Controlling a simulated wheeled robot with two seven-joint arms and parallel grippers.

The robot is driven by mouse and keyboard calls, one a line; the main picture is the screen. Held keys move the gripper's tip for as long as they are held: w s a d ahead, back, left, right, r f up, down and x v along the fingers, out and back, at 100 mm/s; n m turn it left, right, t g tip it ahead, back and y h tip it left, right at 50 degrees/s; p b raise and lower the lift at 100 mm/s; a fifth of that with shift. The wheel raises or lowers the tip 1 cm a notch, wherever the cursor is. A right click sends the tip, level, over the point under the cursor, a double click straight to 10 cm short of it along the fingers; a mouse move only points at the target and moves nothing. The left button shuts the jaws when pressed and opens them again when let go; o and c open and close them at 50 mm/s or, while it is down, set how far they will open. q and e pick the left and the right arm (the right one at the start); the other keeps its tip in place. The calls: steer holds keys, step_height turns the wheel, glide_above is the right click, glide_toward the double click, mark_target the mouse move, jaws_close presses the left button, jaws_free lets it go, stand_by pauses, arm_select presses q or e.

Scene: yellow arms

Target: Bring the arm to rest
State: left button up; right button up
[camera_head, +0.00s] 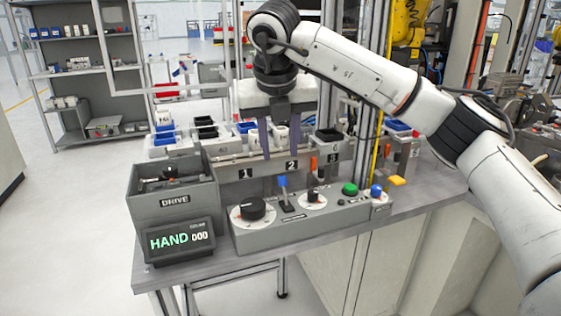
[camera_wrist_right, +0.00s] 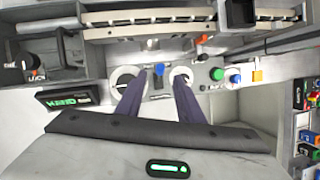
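My right arm (camera_head: 350,72) reaches in from the right and over the workbench. Its right gripper (camera_head: 280,148) points down above the grey control panel (camera_head: 300,213), just behind it in the picture. The two dark fingers are apart with nothing between them. In the right wrist view the right gripper (camera_wrist_right: 158,88) also shows open and empty, with the panel's dials and a blue-topped lever (camera_wrist_right: 158,70) beyond the fingertips. My left arm and gripper are not in view.
The panel carries a black dial (camera_head: 252,208), a blue lever (camera_head: 283,183), a green button (camera_head: 350,189) and a blue knob (camera_head: 376,191). A DRIVE box (camera_head: 173,207) and a HAND 000 display (camera_head: 180,241) stand left. Numbered bays and a metal post (camera_head: 370,130) stand behind.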

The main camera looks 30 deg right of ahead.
steer(key=shift+v, duration=1)
